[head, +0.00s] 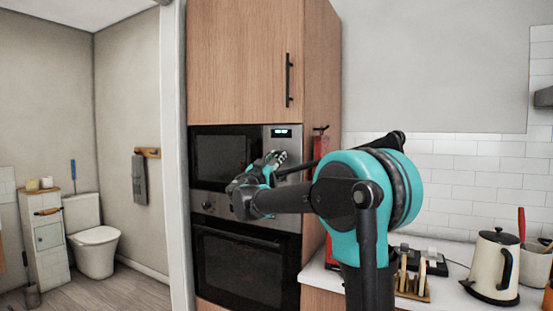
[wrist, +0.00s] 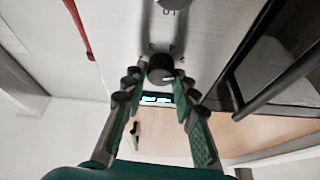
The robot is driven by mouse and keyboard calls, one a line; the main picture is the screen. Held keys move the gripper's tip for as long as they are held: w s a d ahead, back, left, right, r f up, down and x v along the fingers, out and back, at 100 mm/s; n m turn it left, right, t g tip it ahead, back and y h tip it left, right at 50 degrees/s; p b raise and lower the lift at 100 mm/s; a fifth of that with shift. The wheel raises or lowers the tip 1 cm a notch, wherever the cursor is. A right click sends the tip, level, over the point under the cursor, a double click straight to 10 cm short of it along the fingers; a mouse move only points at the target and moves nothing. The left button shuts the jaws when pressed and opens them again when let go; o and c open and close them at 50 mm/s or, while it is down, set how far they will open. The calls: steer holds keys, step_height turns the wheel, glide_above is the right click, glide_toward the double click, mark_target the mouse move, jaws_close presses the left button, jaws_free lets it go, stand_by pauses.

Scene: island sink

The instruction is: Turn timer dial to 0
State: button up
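The timer dial (wrist: 161,68) is a round dark knob with a light pointer mark, on the grey control panel in the wrist view. Small markings surround it. My gripper (wrist: 157,78) is open, one fingertip on each side of the dial, with visible gaps. Whether the tips are level with the knob or short of it, I cannot tell. In the head view my gripper (head: 272,165) is at the microwave's control panel, and it and the arm hide the dial. A lit display (head: 281,132) sits above; it also shows in the wrist view (wrist: 157,100).
A second knob (wrist: 175,5) is at the wrist view's top edge. The microwave door (head: 222,157) and its handle are beside the panel. An oven (head: 240,268) is below. A red extinguisher (head: 321,143) hangs on the right side. A kettle (head: 494,262) stands on the counter.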

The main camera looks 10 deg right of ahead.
jaws_close()
